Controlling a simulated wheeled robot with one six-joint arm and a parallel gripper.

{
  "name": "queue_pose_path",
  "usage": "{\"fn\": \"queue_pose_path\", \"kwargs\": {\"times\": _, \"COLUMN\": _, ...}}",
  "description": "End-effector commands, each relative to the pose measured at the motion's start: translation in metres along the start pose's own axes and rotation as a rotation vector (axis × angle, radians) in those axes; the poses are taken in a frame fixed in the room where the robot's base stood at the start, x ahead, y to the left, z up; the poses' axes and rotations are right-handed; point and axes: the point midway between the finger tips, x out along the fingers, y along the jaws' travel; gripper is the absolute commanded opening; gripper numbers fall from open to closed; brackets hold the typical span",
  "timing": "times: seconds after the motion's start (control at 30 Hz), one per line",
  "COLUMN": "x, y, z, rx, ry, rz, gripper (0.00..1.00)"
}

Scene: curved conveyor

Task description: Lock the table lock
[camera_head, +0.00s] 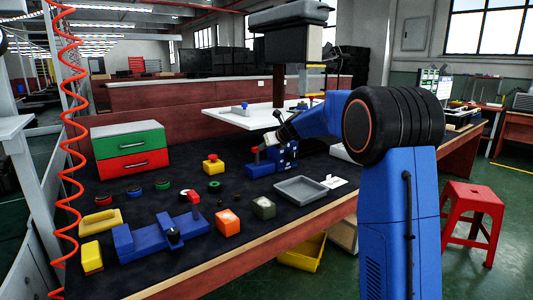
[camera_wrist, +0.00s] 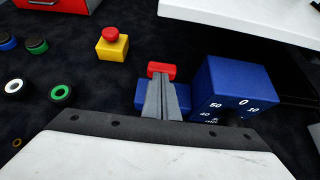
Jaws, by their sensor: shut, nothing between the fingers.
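A blue block with a red-topped lever (camera_head: 256,151) stands near the middle of the table, beside a taller blue block with white dial numbers (camera_head: 288,157). In the wrist view the red lever top (camera_wrist: 162,68) is just beyond my fingertips, with the numbered block (camera_wrist: 238,85) to the right. My gripper (camera_wrist: 161,82) is shut and empty, its fingers over the lever's blue base (camera_wrist: 143,96). I cannot tell whether the fingers touch the lever. Another blue fixture with a red handle (camera_head: 194,199) lies at the front left. Neither is labelled as the table lock.
A green and red drawer box (camera_head: 130,150) stands at the back left. A yellow block with a red button (camera_head: 213,164), a grey tray (camera_head: 300,189), an orange block (camera_head: 228,222) and small rings surround the work spot. A white raised plate (camera_head: 230,115) is behind it.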

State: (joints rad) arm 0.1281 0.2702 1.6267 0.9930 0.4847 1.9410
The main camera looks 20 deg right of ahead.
Motion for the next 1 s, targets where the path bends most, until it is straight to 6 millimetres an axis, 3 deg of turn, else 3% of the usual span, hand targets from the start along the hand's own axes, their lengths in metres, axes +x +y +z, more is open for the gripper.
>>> {"fn": "queue_pose_path", "kwargs": {"times": 0.4, "x": 0.014, "y": 0.001, "z": 0.019, "rx": 0.0, "ry": -0.001, "rz": 0.0, "gripper": 0.0}}
{"fn": "queue_pose_path", "kwargs": {"times": 1.0, "x": 0.018, "y": 0.001, "z": 0.02, "rx": 0.001, "ry": 0.001, "rz": 0.001, "gripper": 0.0}}
